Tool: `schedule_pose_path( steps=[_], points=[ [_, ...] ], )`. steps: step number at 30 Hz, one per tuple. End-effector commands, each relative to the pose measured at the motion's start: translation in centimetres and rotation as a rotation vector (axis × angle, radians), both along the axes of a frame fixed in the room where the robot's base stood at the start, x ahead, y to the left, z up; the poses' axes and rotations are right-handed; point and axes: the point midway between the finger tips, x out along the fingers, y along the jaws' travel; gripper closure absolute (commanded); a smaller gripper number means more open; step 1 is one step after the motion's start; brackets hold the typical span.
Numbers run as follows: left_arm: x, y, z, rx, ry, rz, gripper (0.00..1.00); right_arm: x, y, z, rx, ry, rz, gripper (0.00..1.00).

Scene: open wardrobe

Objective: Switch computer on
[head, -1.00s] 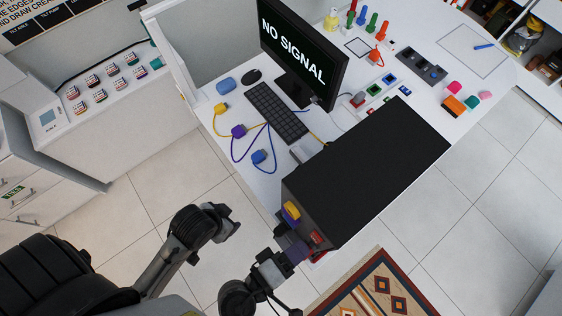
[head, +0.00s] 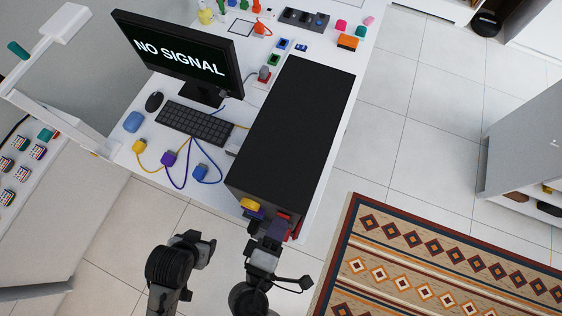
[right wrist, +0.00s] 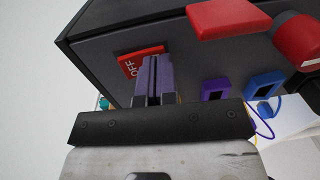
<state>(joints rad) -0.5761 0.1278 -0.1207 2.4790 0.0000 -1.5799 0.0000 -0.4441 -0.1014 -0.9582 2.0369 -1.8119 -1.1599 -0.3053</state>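The black computer case (head: 292,130) stands on the white desk, with its front end toward me. In the right wrist view its front panel (right wrist: 100,60) carries a red switch marked OFF (right wrist: 140,60), a red block (right wrist: 228,18), a red round knob (right wrist: 297,40), a purple socket (right wrist: 215,89) and a blue socket (right wrist: 263,84). My right gripper (head: 274,232) is at this front; its purple fingertips (right wrist: 154,72) are together, close by the OFF switch. I cannot tell whether they touch it. The monitor (head: 180,55) reads NO SIGNAL. My left gripper (head: 203,250) is away from the desk, its fingers unclear.
Yellow (head: 139,146), purple (head: 169,158) and blue (head: 200,172) cable plugs lie on the desk near the keyboard (head: 195,123). A yellow piece (head: 250,204) is at the case's front left. A patterned rug (head: 430,265) lies on the floor to the right.

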Motion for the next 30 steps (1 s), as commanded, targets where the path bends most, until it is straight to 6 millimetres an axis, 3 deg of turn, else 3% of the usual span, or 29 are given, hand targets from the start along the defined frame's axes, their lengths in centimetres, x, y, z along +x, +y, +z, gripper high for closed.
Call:
schedule_pose_path(
  steps=[8,21,30],
  points=[
    [-0.2,-0.2,-0.3,-0.009,0.003,0.007,0.36,-1.6,0.6,-0.4,-0.001,0.003,0.003,1.0],
    [-0.2,-0.3,-2.9,-0.012,0.003,0.009,0.36,-9.6,3.7,-1.6,0.001,0.003,0.011,1.0],
    [-0.2,0.0,-3.7,-0.002,0.003,0.002,0.36,-12.7,4.7,-1.8,0.0,0.002,0.011,1.0]
  ],
)
